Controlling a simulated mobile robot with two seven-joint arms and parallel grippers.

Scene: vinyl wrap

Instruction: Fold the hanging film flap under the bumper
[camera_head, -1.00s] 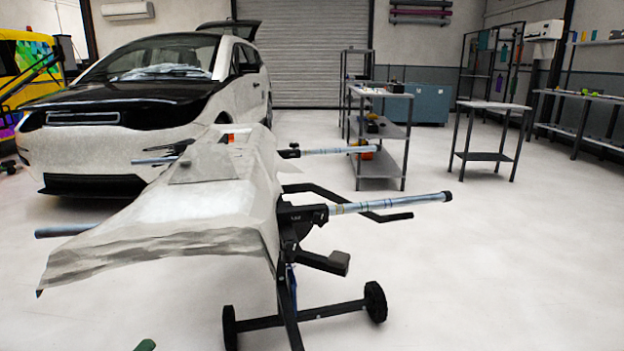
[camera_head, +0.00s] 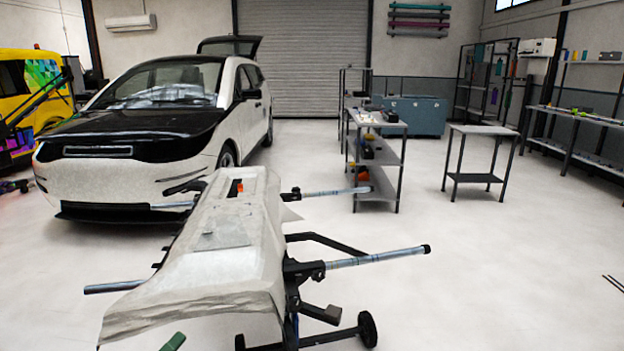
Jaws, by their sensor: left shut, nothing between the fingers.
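The bumper (camera_head: 225,225) lies on a wheeled stand, covered in pale film. The film flap (camera_head: 190,311) hangs loosely over the bumper's near end, with a ragged lower edge. The underside of the bumper is hidden. Only a green tip of my left gripper (camera_head: 173,342) shows at the bottom edge, below the flap and apart from it. It is shut and empty. My right gripper is out of view.
The stand's grey bars (camera_head: 377,257) stick out to both sides, and its black wheels (camera_head: 367,329) rest on the floor. A white car (camera_head: 150,130) stands behind. A shelf cart (camera_head: 377,155) and a small table (camera_head: 484,131) stand further back.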

